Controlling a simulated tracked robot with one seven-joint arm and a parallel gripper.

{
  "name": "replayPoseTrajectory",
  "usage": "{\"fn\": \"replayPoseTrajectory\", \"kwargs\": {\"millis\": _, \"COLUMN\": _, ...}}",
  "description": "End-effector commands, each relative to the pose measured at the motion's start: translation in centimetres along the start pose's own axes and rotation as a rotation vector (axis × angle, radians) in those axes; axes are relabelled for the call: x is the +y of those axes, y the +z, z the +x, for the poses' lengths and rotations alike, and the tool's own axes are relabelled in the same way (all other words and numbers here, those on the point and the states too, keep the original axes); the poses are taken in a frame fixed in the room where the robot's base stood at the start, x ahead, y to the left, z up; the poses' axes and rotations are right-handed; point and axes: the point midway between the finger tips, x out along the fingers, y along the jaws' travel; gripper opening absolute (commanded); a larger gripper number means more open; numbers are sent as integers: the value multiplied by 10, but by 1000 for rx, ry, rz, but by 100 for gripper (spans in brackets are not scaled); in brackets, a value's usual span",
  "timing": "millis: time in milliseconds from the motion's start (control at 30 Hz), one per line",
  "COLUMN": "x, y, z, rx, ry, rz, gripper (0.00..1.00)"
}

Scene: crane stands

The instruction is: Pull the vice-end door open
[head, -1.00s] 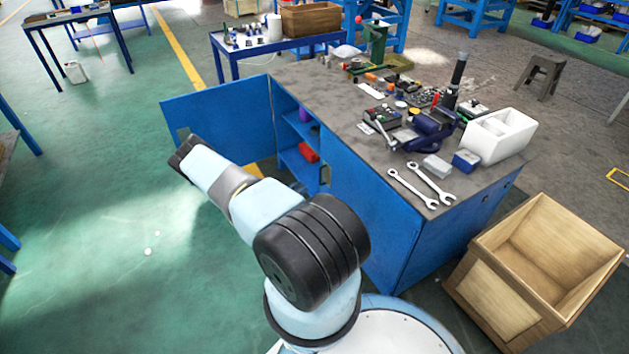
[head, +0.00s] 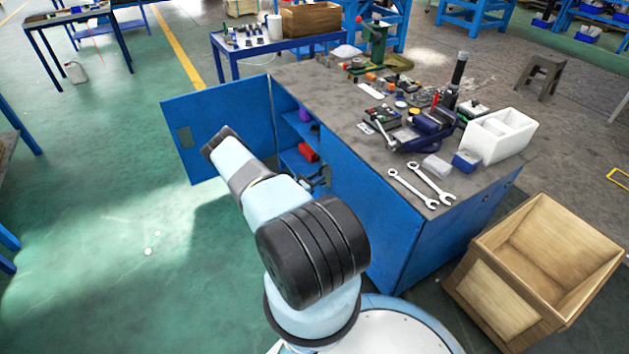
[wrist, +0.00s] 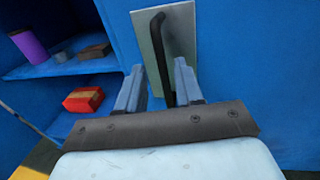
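The vice-end door (head: 362,205) is the blue front panel of the bench cabinet below the vice (head: 432,128), and it looks shut. In the wrist view the same door (wrist: 265,80) carries a pale plate (wrist: 183,30) with a black bar handle (wrist: 158,45). My gripper (wrist: 160,80) is open, with one grey finger on each side of the handle; gaps show between fingers and bar. In the head view my gripper (head: 318,181) is a small dark shape at the door's left edge, partly hidden by my arm. The handle's lower end is hidden behind my gripper.
The other door (head: 222,115) stands wide open to the left. Open shelves hold a red box (head: 308,152) and a purple cylinder (head: 304,114). A wooden crate (head: 490,290) stands right of the cabinet's near end. The green floor (head: 90,240) on the left is clear.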

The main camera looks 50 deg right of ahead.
Motion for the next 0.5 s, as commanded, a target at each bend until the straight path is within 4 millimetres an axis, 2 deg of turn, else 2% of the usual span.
{"fn": "replayPoseTrajectory", "kwargs": {"millis": 67, "x": 0, "y": 0, "z": 0, "rx": 0, "ry": 0, "rz": 0, "gripper": 36}}
{"fn": "replayPoseTrajectory", "kwargs": {"millis": 433, "x": 0, "y": 0, "z": 0, "rx": 0, "ry": 1, "rz": 0, "gripper": 1}}
{"fn": "replayPoseTrajectory", "kwargs": {"millis": 500, "x": 1, "y": 0, "z": 0, "rx": 0, "ry": 1, "rz": 0, "gripper": 0}}
